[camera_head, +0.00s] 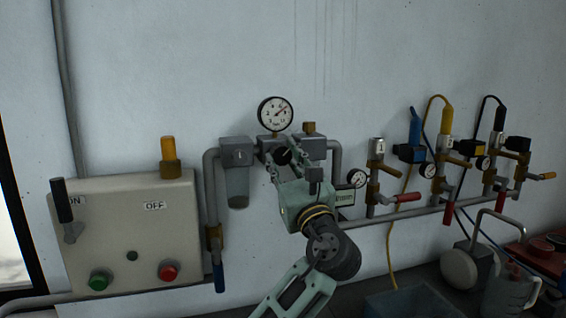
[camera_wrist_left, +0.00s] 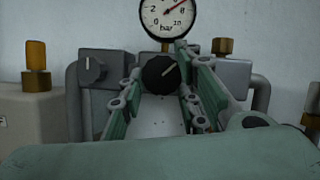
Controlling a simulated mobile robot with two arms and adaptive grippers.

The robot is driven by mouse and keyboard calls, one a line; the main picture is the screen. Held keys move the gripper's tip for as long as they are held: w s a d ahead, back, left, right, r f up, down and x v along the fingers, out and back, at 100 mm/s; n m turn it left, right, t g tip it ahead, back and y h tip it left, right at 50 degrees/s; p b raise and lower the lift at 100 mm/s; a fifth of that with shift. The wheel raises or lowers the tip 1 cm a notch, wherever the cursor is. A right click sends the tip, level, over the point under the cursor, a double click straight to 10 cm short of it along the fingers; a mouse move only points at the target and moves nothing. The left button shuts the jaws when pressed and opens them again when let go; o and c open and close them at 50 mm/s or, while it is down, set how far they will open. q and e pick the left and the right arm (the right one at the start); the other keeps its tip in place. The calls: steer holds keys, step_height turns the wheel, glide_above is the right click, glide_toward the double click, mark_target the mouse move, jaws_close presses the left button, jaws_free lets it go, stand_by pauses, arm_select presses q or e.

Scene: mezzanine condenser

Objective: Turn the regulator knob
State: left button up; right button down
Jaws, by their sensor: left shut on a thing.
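The regulator knob (camera_head: 283,156) is a round black knob on the front of a grey regulator body under a pressure gauge (camera_head: 275,114). In the left wrist view the knob (camera_wrist_left: 159,72) shows a pale pointer line slanting up to the right. My left gripper (camera_head: 286,162) is shut on the knob, with one finger on each side of it; its fingers also show in the left wrist view (camera_wrist_left: 160,78). The gauge needle points up and to the right. My right gripper is in neither view.
A grey filter bowl (camera_head: 238,185) hangs just left of the regulator. A control box (camera_head: 130,235) with a lever and buttons stands further left. Several valves with coloured handles line the pipe (camera_head: 425,212) at right. A metal jug (camera_head: 508,295) stands at lower right.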

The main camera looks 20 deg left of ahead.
arm_select(q)
steer(key=shift+a+f, duration=0.1)
steer(key=shift+f, duration=0.1)
steer(key=n+g+y+b, duration=0.1)
steer(key=n, duration=0.1)
steer(key=shift+f+n, duration=0.1)
steer(key=shift+n, duration=0.2)
steer(key=n+g+b, duration=0.1)
steer(key=n, duration=0.2)
steer(key=shift+w+y+b, duration=0.1)
steer(key=shift+y+b, duration=0.2)
steer(key=shift+y, duration=0.1)
steer(key=n, duration=0.1)
steer(key=n+g, duration=0.2)
steer(key=shift+d+y+b, duration=0.25)
steer(key=shift+y+b, duration=0.05)
steer(key=shift+b, duration=0.05)
steer(key=shift+w+n+g, duration=0.1)
steer(key=shift+n+g, duration=0.6)
steer(key=shift+n, duration=1)
steer(key=shift+f, duration=0.1)
steer(key=o, duration=0.9)
steer(key=shift+o, duration=0.5)
steer(key=shift+r, duration=0.2)
